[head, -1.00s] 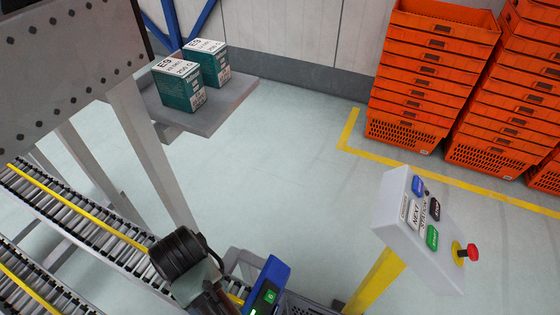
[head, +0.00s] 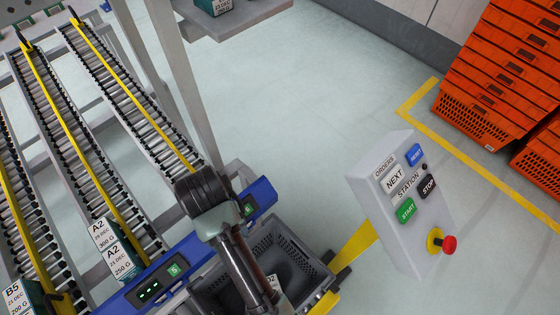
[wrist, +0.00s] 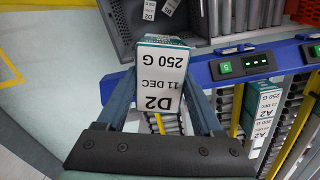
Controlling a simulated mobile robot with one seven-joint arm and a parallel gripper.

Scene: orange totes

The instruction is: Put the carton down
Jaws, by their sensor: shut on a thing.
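The carton (wrist: 160,75), white on top and marked D2, 250 G, 11 DEC, is between the two fingers of my gripper (wrist: 160,84) in the wrist view. The gripper is shut on it. A grey tote (wrist: 122,30) lies beyond the carton, with white-labelled cartons (wrist: 172,6) inside, at least one marked D2. In the head view the grey tote (head: 284,243) stands at the bottom middle. My arm covers part of it and hides the gripper. A white label shows beside the arm there; I cannot tell whether it is the held carton.
Roller lanes (head: 130,90) with yellow dividers run at the left, with A2 cartons (head: 118,255) at a lane end. A blue rail (head: 160,278) with displays borders the tote. A control panel (head: 400,200) with an emergency stop stands to the right. Orange totes (head: 505,75) are stacked beyond.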

